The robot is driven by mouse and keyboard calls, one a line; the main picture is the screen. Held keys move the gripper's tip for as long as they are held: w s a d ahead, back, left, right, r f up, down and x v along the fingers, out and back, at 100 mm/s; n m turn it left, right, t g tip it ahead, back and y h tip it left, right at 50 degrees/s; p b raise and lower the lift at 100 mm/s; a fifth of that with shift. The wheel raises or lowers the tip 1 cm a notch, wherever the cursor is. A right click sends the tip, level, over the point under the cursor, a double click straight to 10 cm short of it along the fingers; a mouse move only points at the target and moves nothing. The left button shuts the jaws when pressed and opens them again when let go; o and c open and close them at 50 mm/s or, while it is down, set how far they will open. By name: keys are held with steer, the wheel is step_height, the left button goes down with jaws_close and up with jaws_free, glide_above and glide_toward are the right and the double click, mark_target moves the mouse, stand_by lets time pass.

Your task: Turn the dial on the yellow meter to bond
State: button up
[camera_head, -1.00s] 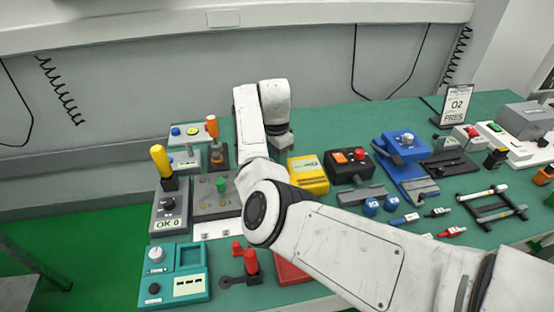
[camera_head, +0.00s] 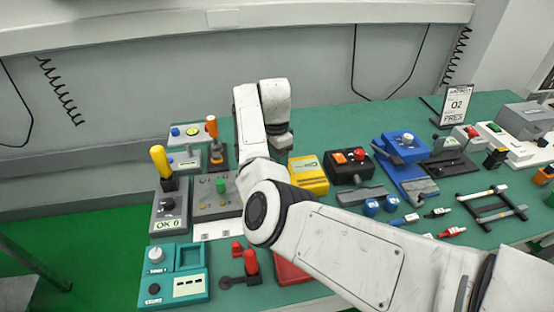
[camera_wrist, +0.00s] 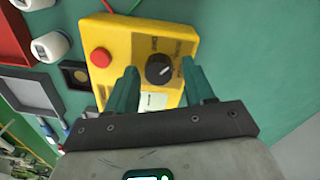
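The yellow meter (camera_wrist: 145,60) fills the upper middle of the wrist view. It has a red button (camera_wrist: 101,57) at left, a black dial (camera_wrist: 159,69) at right and a pale label (camera_wrist: 153,101) below. The dial's white mark points up and right; the small lettering around it is too small to read. My gripper (camera_wrist: 163,80) is open, one teal finger on each side of the dial in the picture; I cannot tell whether they touch it. In the head view a yellow box (camera_head: 309,174) shows beside my arm, which hides part of it and my fingers.
A black box with orange and red buttons (camera_head: 349,164) and a blue device (camera_head: 402,146) stand to the right. A teal device (camera_head: 157,288) and a grey lever panel (camera_head: 204,202) stand to the left. Open green tabletop (camera_head: 340,122) lies behind the boxes.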

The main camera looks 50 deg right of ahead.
steer(key=shift+o, duration=0.3)
steer(key=shift+r, duration=0.1)
step_height(320, 180, up, 11)
steer(key=b, duration=0.1)
steer(key=shift+w+f, duration=0.2)
stand_by(0.5)
